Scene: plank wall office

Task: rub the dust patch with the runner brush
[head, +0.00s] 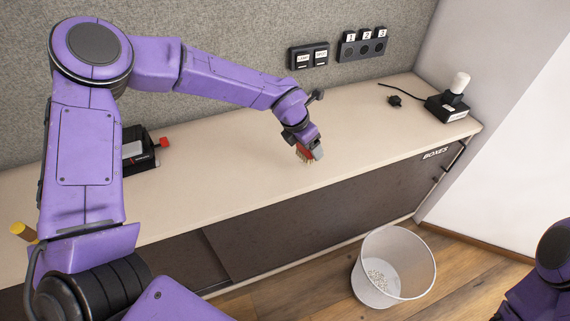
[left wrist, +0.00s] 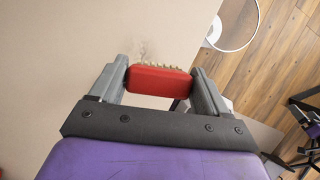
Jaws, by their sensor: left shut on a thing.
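The runner brush (head: 304,153) has a red block and pale bristles. My left gripper (head: 314,150) is shut on it over the front part of the beige counter. In the left wrist view the red block (left wrist: 158,80) sits between the two grey fingers, bristles pointing away from the gripper. The dust patch (left wrist: 143,48) is a faint grey smudge on the counter, just beyond the bristles and slightly left. I cannot tell whether the bristles touch the counter. In the head view I cannot make out the dust patch. Only part of my right arm shows at lower right; its gripper is out of view.
The beige counter top (head: 225,170) is mostly clear. A black device with a red knob (head: 140,148) stands at left. A black box with a white cylinder (head: 449,105) and a small black plug (head: 395,101) are at right. A white bin (head: 402,245) stands on the floor.

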